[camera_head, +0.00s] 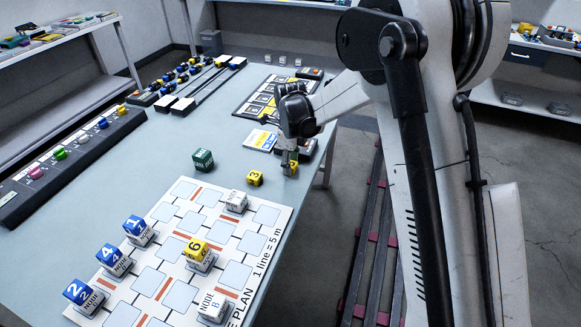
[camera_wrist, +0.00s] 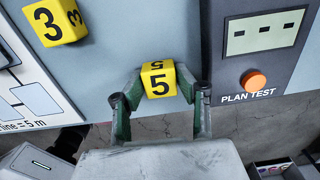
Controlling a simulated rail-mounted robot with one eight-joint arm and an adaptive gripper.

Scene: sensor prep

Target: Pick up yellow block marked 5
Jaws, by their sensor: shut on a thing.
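The yellow block marked 5 (camera_wrist: 158,79) sits between the two fingertips of my gripper (camera_wrist: 160,92) in the wrist view. The fingers are shut on its left and right sides, and the digit 5 shows on two faces. In the head view my gripper (camera_head: 289,163) is low at the right edge of the table, and the block is mostly hidden there. Whether the block touches the table cannot be told. A yellow block marked 3 (camera_head: 255,178) stands on the table to the left of my gripper; it also shows at upper left in the wrist view (camera_wrist: 55,22).
A plan board (camera_head: 150,279) carries blue blocks, a yellow block marked 6 (camera_head: 196,249) and node blocks. A green block (camera_head: 203,159) stands behind it. The dark plan test box (camera_wrist: 262,50) with an orange button is close right of my gripper. The table's edge is very near.

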